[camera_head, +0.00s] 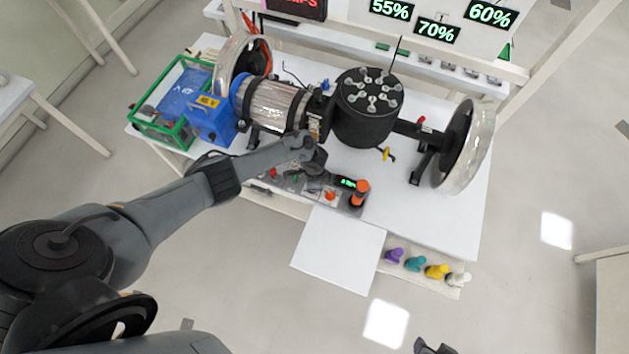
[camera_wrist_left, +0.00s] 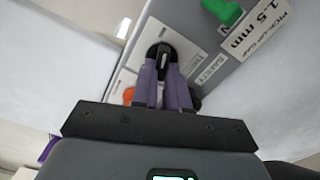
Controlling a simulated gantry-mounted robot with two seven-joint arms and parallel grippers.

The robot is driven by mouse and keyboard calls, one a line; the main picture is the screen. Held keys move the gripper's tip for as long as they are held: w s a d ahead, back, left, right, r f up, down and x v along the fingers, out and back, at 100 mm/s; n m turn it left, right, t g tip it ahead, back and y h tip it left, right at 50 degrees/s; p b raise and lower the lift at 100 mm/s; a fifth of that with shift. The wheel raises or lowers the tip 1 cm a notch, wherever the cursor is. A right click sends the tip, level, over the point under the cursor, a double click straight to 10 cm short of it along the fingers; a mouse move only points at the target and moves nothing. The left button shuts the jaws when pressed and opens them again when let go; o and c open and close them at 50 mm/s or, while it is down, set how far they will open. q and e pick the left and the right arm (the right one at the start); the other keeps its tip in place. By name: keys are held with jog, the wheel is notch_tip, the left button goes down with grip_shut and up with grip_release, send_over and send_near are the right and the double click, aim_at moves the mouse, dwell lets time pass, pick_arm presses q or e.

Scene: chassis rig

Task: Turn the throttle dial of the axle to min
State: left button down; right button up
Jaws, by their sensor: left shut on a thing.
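The axle, with a black round drum (camera_head: 368,108) and a large wheel at each end, lies across the white table. A control panel with small knobs and a green readout (camera_head: 347,183) stands at the table's front edge. My left gripper (camera_head: 318,180) is over this panel, and the arm hides part of it. In the left wrist view, my left gripper's fingers (camera_wrist_left: 165,88) are shut on a black dial (camera_wrist_left: 160,56) with a pale pointer mark.
A green lever (camera_wrist_left: 225,12) and an orange knob (camera_wrist_left: 129,95) are close to the dial. An orange-topped post (camera_head: 360,189) stands at the panel's right end. A blue box (camera_head: 212,122) and a green-framed case (camera_head: 172,108) are at left. Several coloured pegs (camera_head: 437,271) stand in front.

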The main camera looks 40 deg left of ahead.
pick_arm(q)
jog(key=shift+n+p, duration=0.35)
jog(key=shift+n, duration=0.65)
jog(key=shift+w, duration=0.1)
jog(key=c, duration=1.1)
grip_release()
jog(key=shift+c, duration=0.2)
jog(key=shift+r, duration=0.15)
notch_tip(320, 180, up, 11)
jog(key=p, duration=0.4)
jog(key=shift+f, duration=0.2)
